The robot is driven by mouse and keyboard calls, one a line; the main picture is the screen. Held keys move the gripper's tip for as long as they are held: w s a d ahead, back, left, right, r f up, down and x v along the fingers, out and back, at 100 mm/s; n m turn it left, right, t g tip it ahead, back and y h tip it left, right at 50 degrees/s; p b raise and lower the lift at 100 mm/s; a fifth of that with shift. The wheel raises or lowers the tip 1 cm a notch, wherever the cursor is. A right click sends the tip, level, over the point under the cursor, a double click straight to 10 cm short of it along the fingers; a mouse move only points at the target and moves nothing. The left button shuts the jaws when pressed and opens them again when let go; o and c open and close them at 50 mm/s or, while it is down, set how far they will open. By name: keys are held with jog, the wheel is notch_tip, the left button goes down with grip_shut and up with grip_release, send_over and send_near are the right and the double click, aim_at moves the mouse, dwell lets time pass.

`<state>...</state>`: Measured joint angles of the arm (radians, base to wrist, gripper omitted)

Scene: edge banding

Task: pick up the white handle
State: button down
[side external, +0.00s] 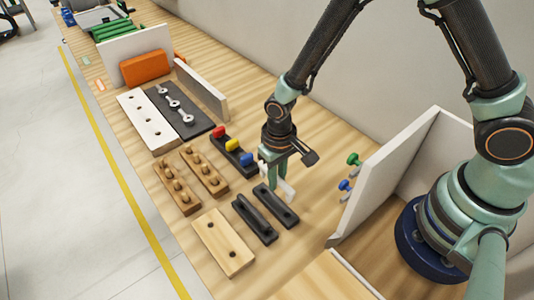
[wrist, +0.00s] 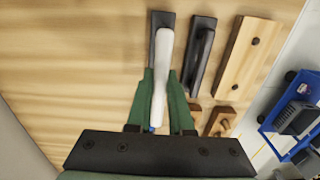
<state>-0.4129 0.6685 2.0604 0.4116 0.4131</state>
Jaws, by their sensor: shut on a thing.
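The white handle (side external: 284,186) is a slim pale bar. In the side view it is between the fingers of my gripper (side external: 272,178), tilted in the picture, just above and behind a black block (side external: 276,207). In the wrist view the white handle (wrist: 162,52) runs lengthwise between the two green fingers of my gripper (wrist: 160,90), which are shut on it. The black block (wrist: 157,20) shows behind its far end. Whether the handle still touches the block or the table is hard to tell. The fingers cover part of the handle.
Beside the block are a black block with a black handle (side external: 254,219) and a bare wooden block with holes (side external: 224,243). A rack with red, yellow and blue knobs (side external: 232,146) stands close to my gripper. A white panel (side external: 385,178) with green and blue knobs stands at right.

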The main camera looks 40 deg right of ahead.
notch_tip(320, 180, up, 12)
jog(key=f, duration=0.1)
jog(key=d+r, duration=1)
jog(key=d, duration=0.4)
jog(key=shift+d+r, duration=0.15)
jog(key=shift+d, duration=0.15)
jog(key=shift+w+a, duration=0.1)
